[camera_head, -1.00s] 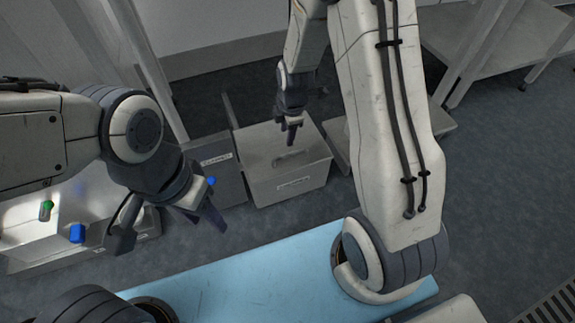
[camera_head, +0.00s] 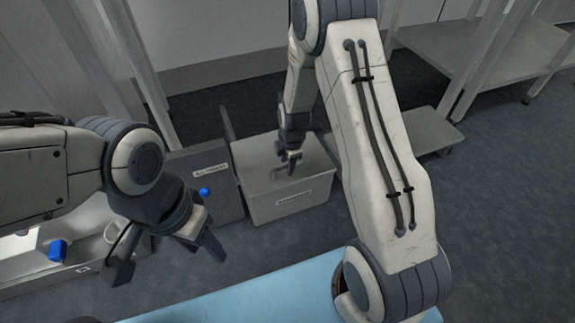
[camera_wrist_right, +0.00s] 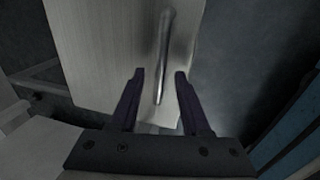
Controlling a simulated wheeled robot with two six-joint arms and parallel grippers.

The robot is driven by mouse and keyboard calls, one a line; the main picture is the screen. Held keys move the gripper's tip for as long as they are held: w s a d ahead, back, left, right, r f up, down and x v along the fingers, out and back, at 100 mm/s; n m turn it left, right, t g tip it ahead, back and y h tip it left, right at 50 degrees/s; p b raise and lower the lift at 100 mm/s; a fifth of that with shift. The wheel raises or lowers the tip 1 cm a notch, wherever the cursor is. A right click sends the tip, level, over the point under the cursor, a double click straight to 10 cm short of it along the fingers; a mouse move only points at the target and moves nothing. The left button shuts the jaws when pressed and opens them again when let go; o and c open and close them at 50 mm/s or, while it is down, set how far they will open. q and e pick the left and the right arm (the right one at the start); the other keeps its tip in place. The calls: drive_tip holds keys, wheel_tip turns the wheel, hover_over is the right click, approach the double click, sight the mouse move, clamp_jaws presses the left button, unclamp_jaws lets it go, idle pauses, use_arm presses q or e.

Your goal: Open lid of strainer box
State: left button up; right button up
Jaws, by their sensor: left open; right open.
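The strainer box (camera_head: 283,200) is a grey-white bin with a label on its front, on the floor at the middle of the head view. Its lid (camera_head: 257,163) looks closed and carries a bar handle (camera_wrist_right: 164,60). My right gripper (camera_head: 291,170) is over the lid near the handle. In the right wrist view, my right gripper (camera_wrist_right: 157,78) is open, with its two fingers on either side of the handle's near end. I cannot tell how far above the handle they are. My left gripper (camera_head: 170,262) is open and empty at the left, away from the box.
A darker labelled box (camera_head: 218,195) with a blue knob stands just left of the strainer box. A blue item (camera_head: 57,250) is at the lower left. A light blue surface (camera_head: 270,292) lies in front. Metal shelving (camera_head: 505,60) stands at the back right.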

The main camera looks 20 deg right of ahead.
clamp_jaws()
idle(1.4)
